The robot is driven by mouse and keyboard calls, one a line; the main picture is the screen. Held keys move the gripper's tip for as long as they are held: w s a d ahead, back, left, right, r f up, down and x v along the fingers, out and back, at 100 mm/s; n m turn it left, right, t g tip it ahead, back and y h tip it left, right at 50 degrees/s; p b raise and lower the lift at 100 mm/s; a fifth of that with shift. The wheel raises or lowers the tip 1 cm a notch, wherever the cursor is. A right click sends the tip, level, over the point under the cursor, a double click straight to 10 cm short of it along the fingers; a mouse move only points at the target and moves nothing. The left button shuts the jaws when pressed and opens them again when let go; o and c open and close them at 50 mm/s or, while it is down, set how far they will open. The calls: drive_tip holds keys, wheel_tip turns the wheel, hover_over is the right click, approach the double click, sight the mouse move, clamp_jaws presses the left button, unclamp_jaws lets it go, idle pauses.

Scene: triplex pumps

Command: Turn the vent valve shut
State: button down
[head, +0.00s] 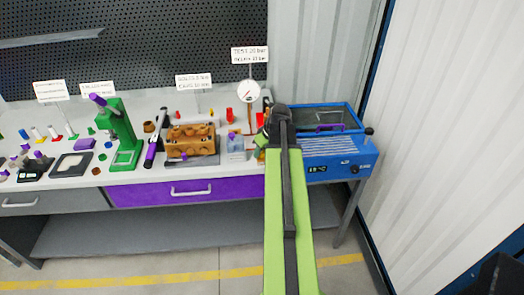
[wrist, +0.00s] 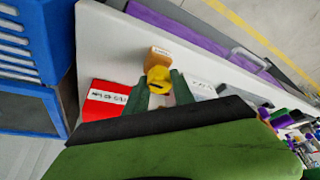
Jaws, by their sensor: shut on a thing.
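In the wrist view, a yellow knob (wrist: 158,82) with a dark slot-like mark sits against a small orange-brown labelled block (wrist: 159,55); it looks like the vent valve. My gripper (wrist: 160,88) has its two green fingers on either side of the knob and is shut on it. The fingers hide part of the knob's sides, and its exact turn angle is hard to tell. In the head view my arm covers the knob and most of my gripper, at the bench's right end beside the pressure gauge (head: 249,91).
A red labelled box (wrist: 104,98) lies left of the fingers in the wrist view. A blue machine with a basin (head: 337,146) stands close on the right. A clear bottle (head: 236,148) and a brown block (head: 190,138) stand to the left on the white bench.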

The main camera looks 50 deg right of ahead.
drive_tip(key=m+h, duration=0.1)
drive_tip(key=m, duration=0.3)
drive_tip(key=shift+h, duration=0.3)
drive_tip(key=m+g+h, duration=0.1)
drive_tip(key=m, duration=0.5)
drive_tip(key=m+g+h, duration=0.1)
drive_tip(key=m, duration=0.1)
drive_tip(key=shift+g, duration=0.3)
drive_tip(key=shift+m+g+h, duration=0.4)
drive_tip(key=shift+m+g, duration=0.4)
drive_tip(key=shift+m, duration=1.4)
drive_tip(key=c, duration=1.1)
unclamp_jaws()
drive_tip(key=shift+o, duration=0.2)
